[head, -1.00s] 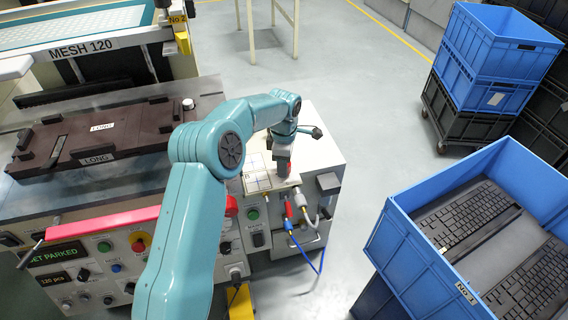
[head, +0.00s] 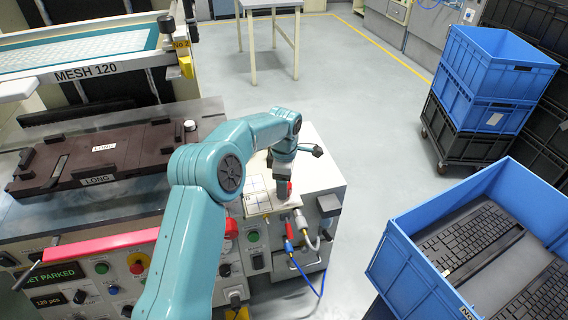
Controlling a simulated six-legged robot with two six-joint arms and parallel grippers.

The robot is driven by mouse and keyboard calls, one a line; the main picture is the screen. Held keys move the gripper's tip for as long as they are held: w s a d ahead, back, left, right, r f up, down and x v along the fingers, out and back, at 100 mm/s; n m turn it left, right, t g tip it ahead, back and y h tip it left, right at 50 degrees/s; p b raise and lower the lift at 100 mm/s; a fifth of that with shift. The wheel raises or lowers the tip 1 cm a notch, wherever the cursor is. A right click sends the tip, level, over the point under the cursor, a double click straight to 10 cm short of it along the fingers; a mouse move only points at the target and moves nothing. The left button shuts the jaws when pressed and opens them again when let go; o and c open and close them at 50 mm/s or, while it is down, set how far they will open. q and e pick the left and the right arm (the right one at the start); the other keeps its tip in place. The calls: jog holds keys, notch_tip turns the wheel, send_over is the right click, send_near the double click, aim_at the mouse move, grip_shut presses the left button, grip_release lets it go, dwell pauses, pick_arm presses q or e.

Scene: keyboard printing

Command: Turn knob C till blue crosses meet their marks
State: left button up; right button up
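My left arm comes in from the lower left and bends over the pale console top at the right end of the machine. My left gripper (head: 283,190) points down at the console top, with a small red part showing at its side. Its fingers are too small and hidden to tell whether they are open or shut, and I cannot make out knob C; it may be hidden at the gripper. A white sheet with cross lines (head: 257,194) lies just left of the gripper. The blue crosses and their marks are too small to compare. My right gripper is not in view.
A control panel with buttons (head: 101,268) and a red bar (head: 100,246) stands at the lower left. Red and blue plugs (head: 289,230) with cables are on the console front. A blue crate of keyboards (head: 400,262) stands at right. Floor between is clear.

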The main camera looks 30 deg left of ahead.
pick_arm(q)
notch_tip(320, 180, up, 15)
jog(key=p, duration=0.2)
dwell(0.6)
